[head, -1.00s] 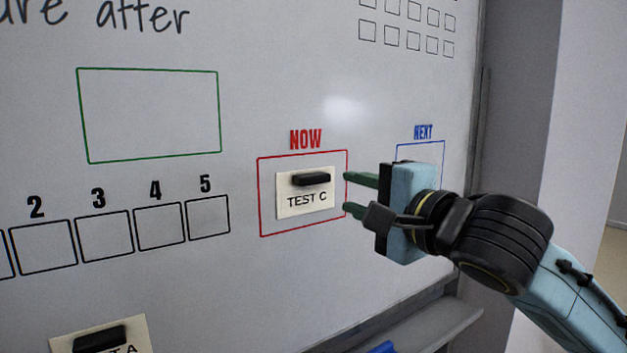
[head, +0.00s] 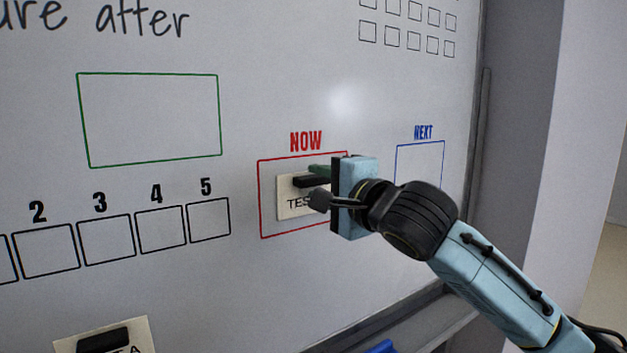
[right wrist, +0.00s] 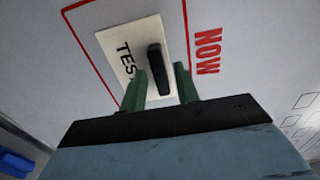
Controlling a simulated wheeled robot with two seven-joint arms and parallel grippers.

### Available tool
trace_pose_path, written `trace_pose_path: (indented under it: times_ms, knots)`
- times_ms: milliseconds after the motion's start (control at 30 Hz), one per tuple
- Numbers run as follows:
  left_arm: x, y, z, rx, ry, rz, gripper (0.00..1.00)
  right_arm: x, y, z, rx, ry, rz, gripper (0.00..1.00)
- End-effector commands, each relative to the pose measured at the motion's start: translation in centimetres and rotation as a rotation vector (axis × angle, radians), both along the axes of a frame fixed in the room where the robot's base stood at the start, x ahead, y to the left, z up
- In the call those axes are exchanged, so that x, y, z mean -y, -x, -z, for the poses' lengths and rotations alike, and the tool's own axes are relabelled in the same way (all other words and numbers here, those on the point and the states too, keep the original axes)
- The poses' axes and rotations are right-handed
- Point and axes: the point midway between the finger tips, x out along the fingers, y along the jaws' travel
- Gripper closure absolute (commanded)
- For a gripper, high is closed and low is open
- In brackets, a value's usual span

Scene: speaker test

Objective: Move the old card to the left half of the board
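A cream card (head: 285,190) with a black handle (head: 310,182) is on the whiteboard inside the red NOW box; it read "TEST C" earlier, and my gripper now covers part of its label. My right gripper (head: 314,184) is at this card. In the right wrist view, its green fingers (right wrist: 160,76) stand open on either side of the handle (right wrist: 156,66), with gaps showing. A second cream card (head: 141,336) with a black handle (head: 103,340), its label ending in "A", is cut off at the bottom left. My left gripper is not in view.
The whiteboard (head: 180,270) has an empty green frame (head: 150,73), a row of empty numbered boxes (head: 106,240) left of NOW, and an empty-looking blue NEXT box (head: 420,143) to the right. A blue object (head: 381,347) lies low at the board's tray.

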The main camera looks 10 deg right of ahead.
Motion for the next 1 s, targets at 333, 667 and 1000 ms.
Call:
trace_pose_path:
  times_ms: [333,667,1000]
  knots:
    - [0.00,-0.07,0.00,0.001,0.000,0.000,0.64,0.02,0.02,0.02,0.000,0.000,0.000,0.85]
    - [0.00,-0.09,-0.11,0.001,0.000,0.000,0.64,-0.01,0.04,-0.02,-0.002,-0.002,0.000,1.00]
    - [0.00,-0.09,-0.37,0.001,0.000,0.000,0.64,0.06,0.07,-0.12,0.000,0.000,0.001,1.00]
